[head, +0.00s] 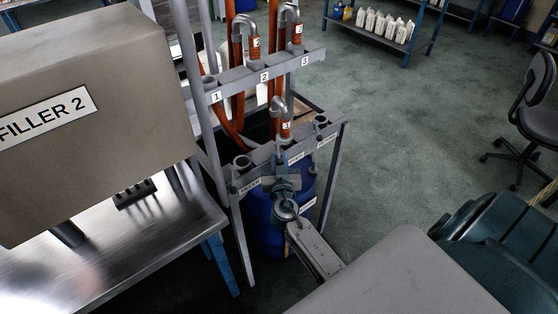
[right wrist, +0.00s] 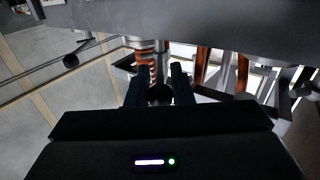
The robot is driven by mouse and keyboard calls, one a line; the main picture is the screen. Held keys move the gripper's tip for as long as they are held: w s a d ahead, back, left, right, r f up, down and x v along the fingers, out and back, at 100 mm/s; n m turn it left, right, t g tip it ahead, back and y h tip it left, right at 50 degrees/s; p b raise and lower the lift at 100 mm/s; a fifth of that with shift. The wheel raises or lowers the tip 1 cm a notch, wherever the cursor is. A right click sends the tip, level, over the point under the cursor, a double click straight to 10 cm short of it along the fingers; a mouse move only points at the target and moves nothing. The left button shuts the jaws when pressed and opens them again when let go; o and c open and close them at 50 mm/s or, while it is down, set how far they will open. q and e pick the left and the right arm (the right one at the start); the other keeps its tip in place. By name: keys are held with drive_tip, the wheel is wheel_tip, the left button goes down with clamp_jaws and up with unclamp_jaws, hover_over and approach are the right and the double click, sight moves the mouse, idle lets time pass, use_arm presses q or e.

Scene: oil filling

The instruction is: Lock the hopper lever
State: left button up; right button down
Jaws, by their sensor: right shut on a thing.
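My right gripper (head: 285,172) reaches in at the front of the lower rail (head: 334,127), at its middle socket. In the right wrist view its two fingers (right wrist: 160,85) are closed around a dark rounded piece (right wrist: 160,95), which looks like a lever end under the rail. The gripper hides most of this lever in the head view. A hose nozzle (head: 285,128) stands upright in the rail's middle socket, directly above the gripper. The rail's small labels are too blurred to read surely. My left gripper is in neither view.
Two more hose nozzles hang on the upper rail (head: 225,87). Another dark knob (right wrist: 71,60) shows left in the wrist view. A blue drum (head: 262,222) stands below the rail. The FILLER 2 machine (head: 80,60) and its steel table (head: 130,245) are at left.

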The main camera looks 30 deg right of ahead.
drive_tip(key=shift+w+d+n+y, duration=0.1)
drive_tip(key=shift+d+n+y, duration=1.2)
drive_tip(key=shift+n+y, duration=1.3)
drive_tip(key=shift+s+d+n+y, duration=0.1)
drive_tip(key=shift+d+n+y, duration=1.3)
drive_tip(key=shift+y, duration=2.2)
drive_tip(key=shift+w+d+n+y, duration=0.1)
drive_tip(key=shift+d+n+y, duration=1.05)
drive_tip(key=shift+n+y, duration=1.5)
drive_tip(key=shift+m+g+y, duration=0.3)
drive_tip(key=shift+m+y, duration=0.05)
drive_tip(key=shift+y, duration=0.2)
drive_tip(key=c, duration=1.3)
unclamp_jaws()
drive_tip(key=shift+c, duration=0.2)
